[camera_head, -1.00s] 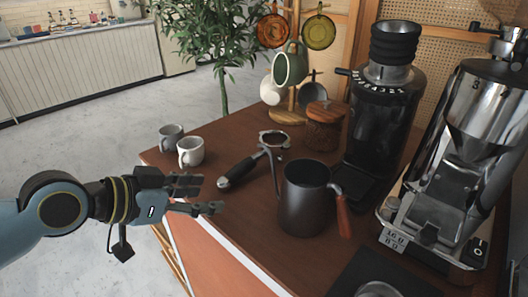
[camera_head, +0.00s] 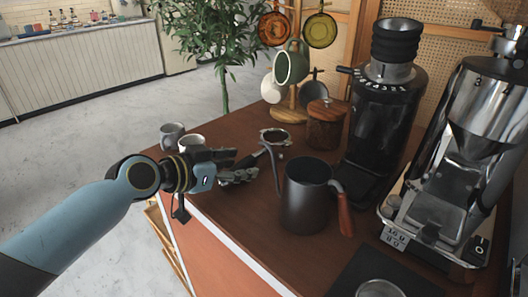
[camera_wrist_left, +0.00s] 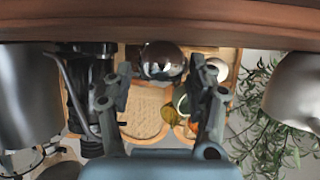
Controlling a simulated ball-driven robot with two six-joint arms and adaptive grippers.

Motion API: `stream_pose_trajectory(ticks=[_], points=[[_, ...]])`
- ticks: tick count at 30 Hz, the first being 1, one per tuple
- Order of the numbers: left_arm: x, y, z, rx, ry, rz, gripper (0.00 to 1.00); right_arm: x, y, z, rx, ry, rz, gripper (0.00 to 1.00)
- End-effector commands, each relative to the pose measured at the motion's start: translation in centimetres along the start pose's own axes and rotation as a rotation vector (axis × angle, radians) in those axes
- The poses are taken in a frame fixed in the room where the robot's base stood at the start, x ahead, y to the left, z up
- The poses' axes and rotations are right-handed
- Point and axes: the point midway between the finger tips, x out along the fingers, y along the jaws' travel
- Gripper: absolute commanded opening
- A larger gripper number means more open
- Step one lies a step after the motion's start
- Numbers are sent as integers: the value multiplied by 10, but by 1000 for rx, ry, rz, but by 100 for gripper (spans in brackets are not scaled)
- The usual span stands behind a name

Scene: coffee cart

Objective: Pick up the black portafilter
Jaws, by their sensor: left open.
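The black portafilter shows in the head view with its metal basket ring (camera_head: 275,137) on the wooden counter, left of the wooden-lidded jar. Its black handle points toward the front left and is mostly hidden behind my left gripper (camera_head: 245,164). My left gripper is open, reaching over the counter's left edge with its fingers at the handle. I cannot tell if they touch it. In the left wrist view, which is upside down, the open fingers (camera_wrist_left: 161,66) flank a dark shiny round shape that may be the portafilter. My right gripper is not in view.
A dark pitcher (camera_head: 306,196) with a brown handle stands right of my gripper. Two cups, one grey (camera_head: 172,136) and one white (camera_head: 191,143), stand close behind it. The jar (camera_head: 326,125), mug tree, grinder (camera_head: 377,130) and espresso machine (camera_head: 455,150) stand farther right and back.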

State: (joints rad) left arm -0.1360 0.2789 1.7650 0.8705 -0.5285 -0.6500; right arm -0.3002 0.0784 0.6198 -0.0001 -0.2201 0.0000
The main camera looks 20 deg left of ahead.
Motion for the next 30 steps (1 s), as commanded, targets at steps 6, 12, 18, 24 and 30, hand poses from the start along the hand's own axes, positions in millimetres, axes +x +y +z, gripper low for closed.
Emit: stream_pose_trajectory(ticks=[6, 12, 18, 24, 30], points=[[12, 0, 1, 0, -2, 1, 57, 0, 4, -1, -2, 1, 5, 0], [11, 0, 1, 0, -2, 1, 48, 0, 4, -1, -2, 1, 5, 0], [11, 0, 1, 0, -2, 1, 21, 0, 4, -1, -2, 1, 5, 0], [11, 0, 1, 0, -2, 1, 0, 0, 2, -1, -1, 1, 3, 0], [11, 0, -1, 1, 3, 0, 0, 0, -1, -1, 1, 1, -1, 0]])
